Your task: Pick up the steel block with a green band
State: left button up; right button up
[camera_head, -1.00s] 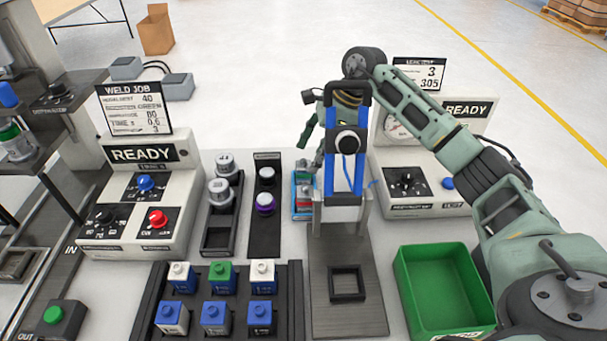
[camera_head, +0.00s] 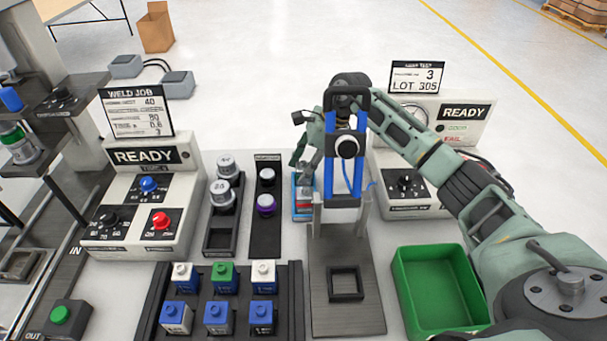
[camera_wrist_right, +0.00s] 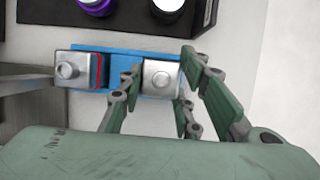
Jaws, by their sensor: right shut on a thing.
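A small blue tray (camera_wrist_right: 118,52) lies on the bench and also shows in the head view (camera_head: 296,212). In the right wrist view it holds two steel blocks with round knobs. The left one (camera_wrist_right: 75,70) has a red band at its right side. The right one (camera_wrist_right: 163,75) sits between the fingers of my right gripper (camera_wrist_right: 161,68), which is shut on it. Fingers cover its sides, so no green band can be made out. In the head view my right gripper (camera_head: 305,172) reaches down at the tray, partly hidden behind a blue-and-black fixture. My left gripper is not in view.
The fixture (camera_head: 345,160) stands just right of the tray. A black holder with knobs (camera_head: 265,235) is close on the left. A green bin (camera_head: 440,290) is at front right, and a rack of blue blocks (camera_head: 220,298) at the front. A gauge tester (camera_head: 465,115) stands behind right.

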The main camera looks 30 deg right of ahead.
grip_shut()
jog(key=shift+w+r, duration=0.1)
